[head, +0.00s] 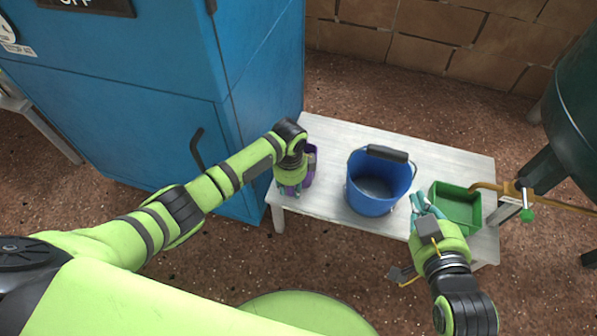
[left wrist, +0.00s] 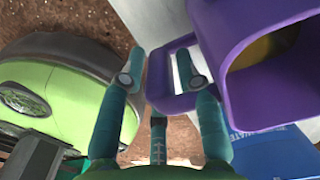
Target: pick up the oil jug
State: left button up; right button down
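The oil jug appears to be the purple container (left wrist: 240,50) with a loop handle in the left wrist view, its mouth dark and yellowish inside. In the head view only bits of purple (head: 312,163) show at the bench's left end, mostly hidden by my left wrist. My left gripper (left wrist: 162,72) is open at the handle, its fingers apart on either side of the handle's outer bar; contact is unclear. It also shows in the head view (head: 290,187). My right gripper (head: 428,205) is open between the blue bucket and the green tray.
The blue bucket (head: 372,190) stands mid-bench; its side shows in the left wrist view (left wrist: 275,155). The green tray (head: 458,208) and a brass pipe tap (head: 510,189) are at the right. The pale bench (head: 345,135) has free room at the back. A blue cabinet (head: 255,100) stands left.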

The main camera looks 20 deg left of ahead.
pick_arm(q)
jog(key=shift+f, duration=0.1)
grip_shut()
dwell(0.6)
